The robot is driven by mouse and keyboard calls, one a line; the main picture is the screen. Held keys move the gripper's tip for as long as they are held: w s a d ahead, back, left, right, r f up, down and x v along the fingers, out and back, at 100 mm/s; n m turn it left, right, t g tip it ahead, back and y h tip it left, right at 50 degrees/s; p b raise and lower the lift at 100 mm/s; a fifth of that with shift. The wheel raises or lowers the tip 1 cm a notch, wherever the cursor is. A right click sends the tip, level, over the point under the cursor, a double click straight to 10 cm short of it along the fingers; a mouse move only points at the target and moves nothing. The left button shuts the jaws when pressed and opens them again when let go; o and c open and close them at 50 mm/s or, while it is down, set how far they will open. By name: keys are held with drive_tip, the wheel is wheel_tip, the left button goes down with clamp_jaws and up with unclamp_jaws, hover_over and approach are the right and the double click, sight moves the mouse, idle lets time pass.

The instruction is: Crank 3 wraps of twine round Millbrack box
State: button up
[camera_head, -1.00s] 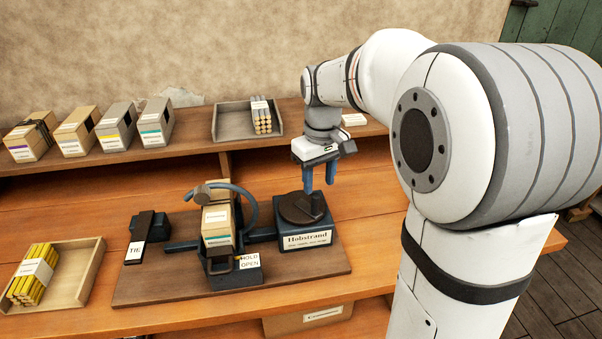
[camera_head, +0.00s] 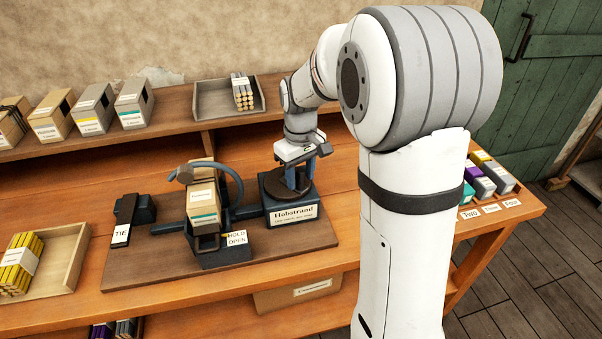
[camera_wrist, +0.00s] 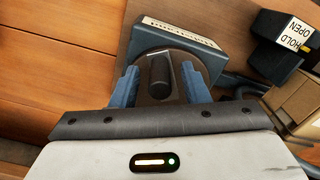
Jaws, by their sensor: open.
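The twine machine has a blue base labelled Hobstrand (camera_head: 292,214) with a dark round crank disc (camera_head: 272,186) on top. The wrist view shows an upright dark crank knob (camera_wrist: 160,77) on the disc. My gripper (camera_head: 297,178) is over the disc; in the wrist view its two blue fingers (camera_wrist: 160,86) stand open, one on each side of the knob, with gaps visible. A tan box with a teal stripe (camera_head: 204,200) sits in the machine's cradle, under a curved blue arm (camera_head: 236,180). Its label is too small to read surely.
A HOLD OPEN block (camera_head: 222,250) stands before the cradle, and a TIE lever (camera_head: 122,232) is at left. A tray of yellow sticks (camera_head: 62,270) lies further left. Several boxes (camera_head: 90,110) and a stick tray (camera_head: 205,100) stand on the back shelf.

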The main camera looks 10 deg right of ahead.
clamp_jaws()
idle(0.3)
drive_tip(key=shift+m, duration=0.3)
drive_tip(key=shift+s+a+m, duration=0.2)
drive_tip(key=shift+a+m, duration=0.35)
drive_tip(key=shift+m, duration=0.65)
drive_tip(key=shift+s+a+m, duration=0.1)
drive_tip(key=shift+a+m, duration=0.25)
drive_tip(key=shift+m, duration=0.5)
drive_tip(key=shift+a+m, duration=0.3)
drive_tip(key=shift+m, duration=0.55)
unclamp_jaws()
